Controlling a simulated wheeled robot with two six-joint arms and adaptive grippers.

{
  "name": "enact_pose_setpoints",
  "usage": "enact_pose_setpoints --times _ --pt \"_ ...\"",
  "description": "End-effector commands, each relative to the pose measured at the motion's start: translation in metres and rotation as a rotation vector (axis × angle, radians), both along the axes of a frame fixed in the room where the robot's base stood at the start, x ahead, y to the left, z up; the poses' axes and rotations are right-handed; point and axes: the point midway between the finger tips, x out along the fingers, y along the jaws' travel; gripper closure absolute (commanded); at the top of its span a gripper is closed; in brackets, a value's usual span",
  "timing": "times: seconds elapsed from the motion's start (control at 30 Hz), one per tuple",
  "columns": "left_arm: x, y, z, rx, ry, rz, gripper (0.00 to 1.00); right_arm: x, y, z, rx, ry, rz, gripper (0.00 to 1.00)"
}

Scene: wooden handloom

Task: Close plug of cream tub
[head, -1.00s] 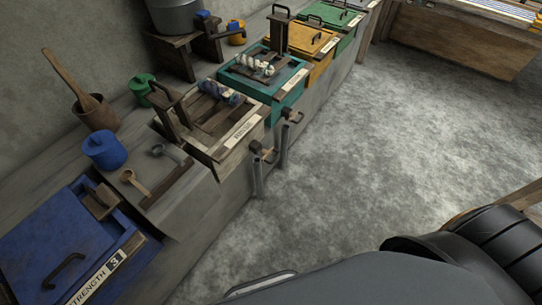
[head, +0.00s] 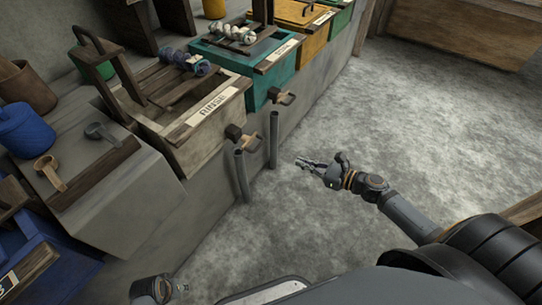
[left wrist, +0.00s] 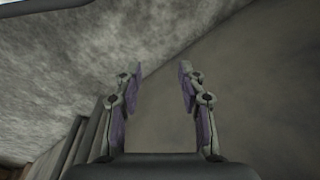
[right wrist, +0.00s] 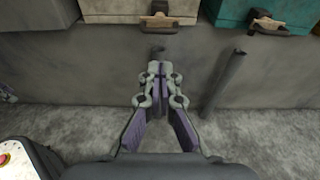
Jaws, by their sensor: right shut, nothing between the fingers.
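The cream tub (head: 205,120), labelled RINSE, stands on the concrete ledge left of the teal tub. Its plug (head: 240,138), a dark block with a wooden tab, is low on its front. The plug also shows at the top of the right wrist view (right wrist: 158,20). My right gripper (head: 303,163) is shut and empty, over the floor to the right of the plug and apart from it. In the right wrist view the fingers (right wrist: 159,70) point towards the ledge below the plug. My left gripper (left wrist: 161,70) is open and empty, facing bare grey surfaces.
Two grey upright pipes (head: 241,177) (head: 274,140) stand in front of the ledge below the plugs. The teal tub (head: 250,55) has its own plug (head: 281,96). A blue tub (head: 50,265) is at the lower left. The floor (head: 400,120) on the right is clear.

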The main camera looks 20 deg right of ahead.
Motion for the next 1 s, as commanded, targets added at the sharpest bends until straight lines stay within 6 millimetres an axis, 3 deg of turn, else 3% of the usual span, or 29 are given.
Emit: enact_pose_setpoints --times 0.27,0.7,1.0 --pt "0.002 -0.002 0.009 -0.004 -0.001 -0.002 0.6 0.009 0.008 0.002 0.019 -0.003 -0.001 1.0" --pt "0.002 -0.011 0.051 -0.02 0.006 -0.011 0.6 0.078 0.062 -0.016 0.017 -0.002 -0.003 1.0" --pt "-0.002 -0.016 0.076 -0.028 0.011 -0.018 0.6 0.107 0.084 -0.024 0.014 0.001 -0.001 1.0"
